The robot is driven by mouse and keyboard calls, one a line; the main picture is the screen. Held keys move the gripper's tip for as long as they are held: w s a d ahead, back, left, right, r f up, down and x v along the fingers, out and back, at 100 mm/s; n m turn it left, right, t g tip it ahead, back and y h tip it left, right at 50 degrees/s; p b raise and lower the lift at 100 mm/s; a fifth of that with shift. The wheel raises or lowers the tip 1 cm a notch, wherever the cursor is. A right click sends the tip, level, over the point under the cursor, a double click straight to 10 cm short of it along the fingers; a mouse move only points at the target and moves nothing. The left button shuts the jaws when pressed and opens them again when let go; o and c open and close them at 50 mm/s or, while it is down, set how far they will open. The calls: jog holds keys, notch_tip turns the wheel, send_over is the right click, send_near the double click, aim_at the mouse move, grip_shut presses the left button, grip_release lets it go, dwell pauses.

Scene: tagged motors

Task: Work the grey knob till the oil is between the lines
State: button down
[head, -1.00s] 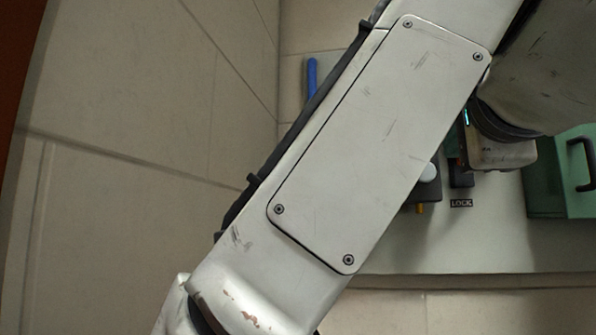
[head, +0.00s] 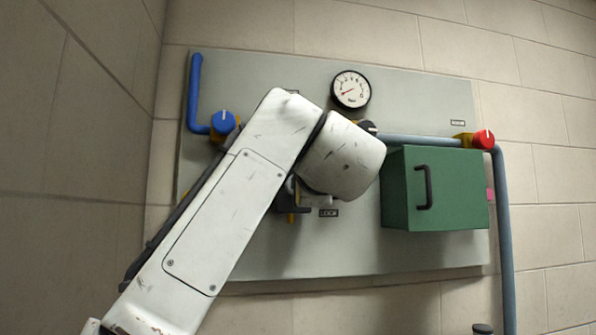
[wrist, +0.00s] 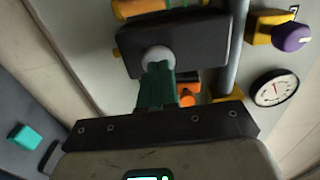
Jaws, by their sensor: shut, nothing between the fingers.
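In the wrist view, a pale grey round knob (wrist: 158,58) sits on a dark block (wrist: 195,42), straight ahead of my gripper (wrist: 157,72). The green fingers are shut together and empty, with their tips at the knob's near edge. I cannot tell whether they touch it. In the head view my arm covers the knob and most of the block. No oil level or pair of lines can be made out in either view.
A grey panel (head: 300,258) carries a round gauge (head: 350,89), a blue knob (head: 222,122), a red knob (head: 483,139) and a green box (head: 457,190) with a handle. A purple knob (wrist: 290,38) shows in the wrist view. A LOCK label (head: 328,213) is beside my arm.

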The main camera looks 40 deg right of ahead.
jog(key=shift+w+d, duration=0.2)
jog(key=shift+w, duration=0.1)
jog(key=shift+p+x, duration=0.55)
jog(key=shift+x, duration=0.35)
jog(key=shift+w, duration=0.1)
